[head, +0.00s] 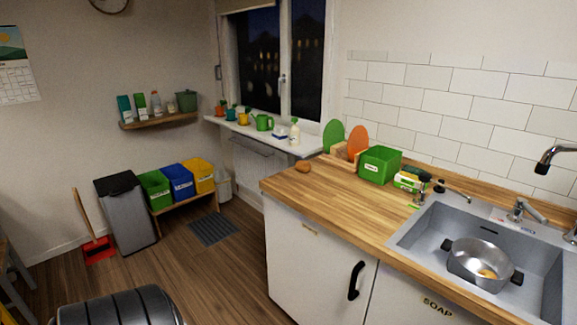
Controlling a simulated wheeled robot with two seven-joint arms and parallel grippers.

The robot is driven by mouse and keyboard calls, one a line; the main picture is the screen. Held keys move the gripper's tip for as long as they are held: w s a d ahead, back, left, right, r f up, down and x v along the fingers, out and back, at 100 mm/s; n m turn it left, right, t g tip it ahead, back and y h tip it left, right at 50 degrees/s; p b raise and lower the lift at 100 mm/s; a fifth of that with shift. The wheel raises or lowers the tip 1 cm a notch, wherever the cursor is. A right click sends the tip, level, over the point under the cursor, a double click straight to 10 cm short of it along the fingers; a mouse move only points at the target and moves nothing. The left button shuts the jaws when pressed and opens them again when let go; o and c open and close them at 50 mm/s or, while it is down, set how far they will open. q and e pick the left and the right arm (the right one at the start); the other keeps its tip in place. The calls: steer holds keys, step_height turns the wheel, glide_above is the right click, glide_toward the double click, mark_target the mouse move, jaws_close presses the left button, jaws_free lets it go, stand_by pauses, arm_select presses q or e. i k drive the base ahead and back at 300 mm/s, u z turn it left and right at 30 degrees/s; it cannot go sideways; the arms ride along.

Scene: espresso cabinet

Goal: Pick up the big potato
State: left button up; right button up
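A metal pot (481,262) with dark handles sits in the sink, with something small and yellowish inside that I cannot identify. Neither of my grippers shows in the head view.
A green box (379,165), green and orange boards (357,142) and sponges (412,178) stand behind the counter's clear middle. The sink (420,235) is at right. Coloured bins (180,182) and a grey bin (126,212) stand left; floor (215,275) before the cabinet is open.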

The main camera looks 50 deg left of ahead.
mark_target(304, 166)
steer(key=u, duration=1.5)
